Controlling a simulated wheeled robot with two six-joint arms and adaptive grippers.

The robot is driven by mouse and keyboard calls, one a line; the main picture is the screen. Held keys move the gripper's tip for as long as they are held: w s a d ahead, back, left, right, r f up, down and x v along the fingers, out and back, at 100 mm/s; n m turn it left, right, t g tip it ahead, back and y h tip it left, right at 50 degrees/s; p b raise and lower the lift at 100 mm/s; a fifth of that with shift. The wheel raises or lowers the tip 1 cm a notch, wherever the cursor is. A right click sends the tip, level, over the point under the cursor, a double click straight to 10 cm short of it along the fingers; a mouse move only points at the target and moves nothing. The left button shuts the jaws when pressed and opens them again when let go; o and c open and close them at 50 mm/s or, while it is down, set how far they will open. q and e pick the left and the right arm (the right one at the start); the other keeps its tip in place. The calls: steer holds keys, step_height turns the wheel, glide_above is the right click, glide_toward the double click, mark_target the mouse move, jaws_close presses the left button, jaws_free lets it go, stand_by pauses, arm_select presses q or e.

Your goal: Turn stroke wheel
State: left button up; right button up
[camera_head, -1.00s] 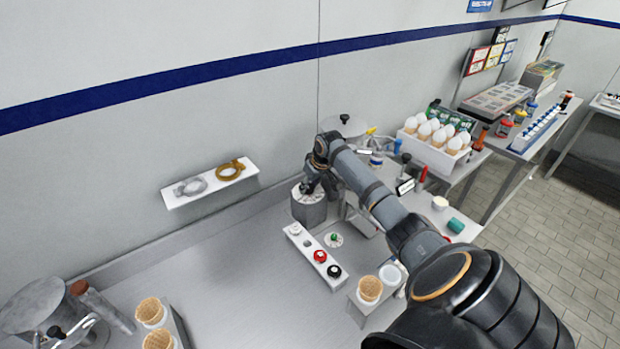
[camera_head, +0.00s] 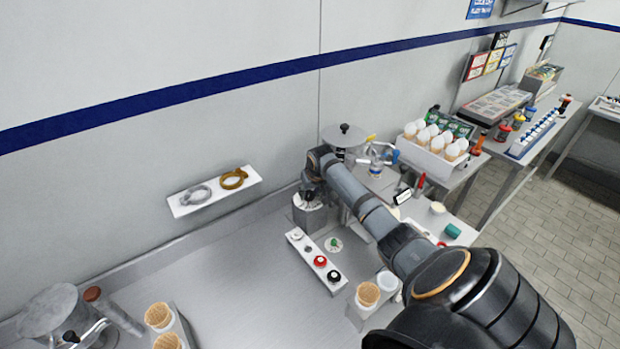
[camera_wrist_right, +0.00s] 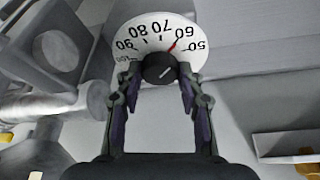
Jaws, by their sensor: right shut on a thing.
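The stroke wheel is a small black knob (camera_wrist_right: 160,69) at the middle of a white numbered dial (camera_wrist_right: 143,42) in the right wrist view. The numbers run from 50 to about 100, and a red mark (camera_wrist_right: 172,48) shows near 60. My right gripper (camera_wrist_right: 159,76) has one finger on each side of the knob and is shut on it. In the head view my right gripper (camera_head: 310,192) is over the top of a grey metal cylinder (camera_head: 308,219) and hides most of the dial. My left gripper is not in view.
A white button strip (camera_head: 314,261) with red and black buttons lies in front of the cylinder. A waffle cone (camera_head: 368,294) stands at its right. The steel counter (camera_head: 245,285) is clear at the left middle.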

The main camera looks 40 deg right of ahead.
steer(key=o, duration=1.2)
steer(key=shift+c, duration=0.2)
steer(key=v, duration=1.2)
